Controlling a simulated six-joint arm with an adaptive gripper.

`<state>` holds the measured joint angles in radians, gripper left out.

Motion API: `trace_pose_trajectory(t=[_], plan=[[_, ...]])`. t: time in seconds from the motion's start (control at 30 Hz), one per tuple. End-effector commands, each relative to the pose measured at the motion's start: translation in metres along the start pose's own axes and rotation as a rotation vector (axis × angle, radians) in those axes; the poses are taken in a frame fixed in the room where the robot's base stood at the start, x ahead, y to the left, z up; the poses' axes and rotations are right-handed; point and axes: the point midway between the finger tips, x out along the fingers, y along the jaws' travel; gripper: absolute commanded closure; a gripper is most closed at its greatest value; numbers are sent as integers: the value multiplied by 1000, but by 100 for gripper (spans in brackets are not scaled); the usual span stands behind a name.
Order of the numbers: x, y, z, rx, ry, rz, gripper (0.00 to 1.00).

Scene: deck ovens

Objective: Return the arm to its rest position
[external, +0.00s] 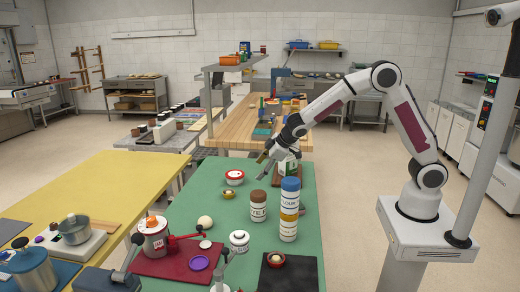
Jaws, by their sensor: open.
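My arm stands on a white base at the right and arches leftward over the green table (185,215). My gripper (262,168) hangs above the far part of this table, near a green and white carton (286,166). The gripper is open, and I see nothing held between its fingers. Whether its fingertips touch anything cannot be told at this size.
A post (487,150) rises beside my base. The table's left middle is clear.

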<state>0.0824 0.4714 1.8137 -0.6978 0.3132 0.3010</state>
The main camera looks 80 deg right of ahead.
Motion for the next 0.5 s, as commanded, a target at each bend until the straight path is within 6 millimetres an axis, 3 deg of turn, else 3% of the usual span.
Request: trace_pose_trajectory(t=[0.5], plan=[[-110,-10,88,83,-190,-34,41]])
